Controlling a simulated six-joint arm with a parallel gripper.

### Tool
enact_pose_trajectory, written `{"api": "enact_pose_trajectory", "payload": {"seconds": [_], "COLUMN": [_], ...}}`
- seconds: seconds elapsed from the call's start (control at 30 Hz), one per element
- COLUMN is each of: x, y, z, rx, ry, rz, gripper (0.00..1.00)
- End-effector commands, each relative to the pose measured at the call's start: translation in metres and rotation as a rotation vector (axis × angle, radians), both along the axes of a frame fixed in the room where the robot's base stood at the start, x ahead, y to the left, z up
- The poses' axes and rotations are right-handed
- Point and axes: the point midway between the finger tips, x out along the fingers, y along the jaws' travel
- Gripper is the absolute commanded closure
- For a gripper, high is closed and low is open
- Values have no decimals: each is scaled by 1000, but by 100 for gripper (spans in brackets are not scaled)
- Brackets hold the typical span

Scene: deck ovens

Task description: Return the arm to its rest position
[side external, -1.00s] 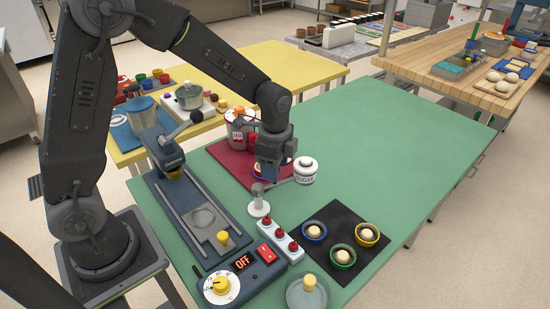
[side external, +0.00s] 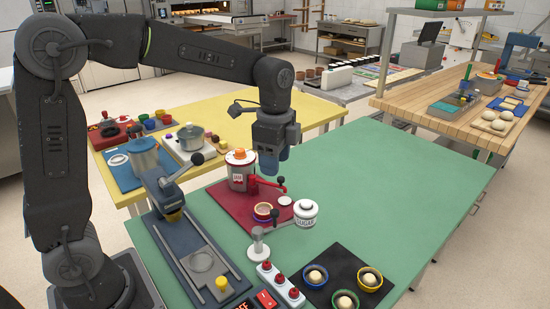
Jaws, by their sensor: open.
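My gripper (side external: 269,172) hangs pointing down from my arm, in the air above the red mat (side external: 222,195) on the green table. Its fingers look blue-grey and nothing shows between them. Below it on the mat stand a white and red canister (side external: 240,170) with an orange knob, a red-handled device (side external: 270,187) and a small bowl (side external: 263,210). The gripper looks apart from these things. My arm reaches from the left, its forearm roughly level.
A white sugar jar (side external: 306,213) stands at the mat's right edge. A blue press (side external: 180,190) and a switch block (side external: 278,283) are in front. A black mat (side external: 330,262) holds dough bowls. The green table's right side (side external: 400,165) is clear. A yellow table (side external: 310,108) stands behind.

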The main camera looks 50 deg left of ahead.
Motion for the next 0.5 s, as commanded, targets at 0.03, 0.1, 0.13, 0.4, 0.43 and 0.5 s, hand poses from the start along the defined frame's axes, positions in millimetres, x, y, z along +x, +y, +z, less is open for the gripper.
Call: {"api": "enact_pose_trajectory", "payload": {"seconds": [0.03,0.1,0.13,0.4,0.43,0.5], "x": [0,0,0,-20,-27,-47], "y": [0,0,0,1,2,3], "z": [0,0,0,14,18,28], "rx": [0,0,0,-4,-7,-17], "ry": [0,0,0,-54,-71,-119], "rz": [0,0,0,107,144,249], "gripper": [50,50,50,50,50,50]}}
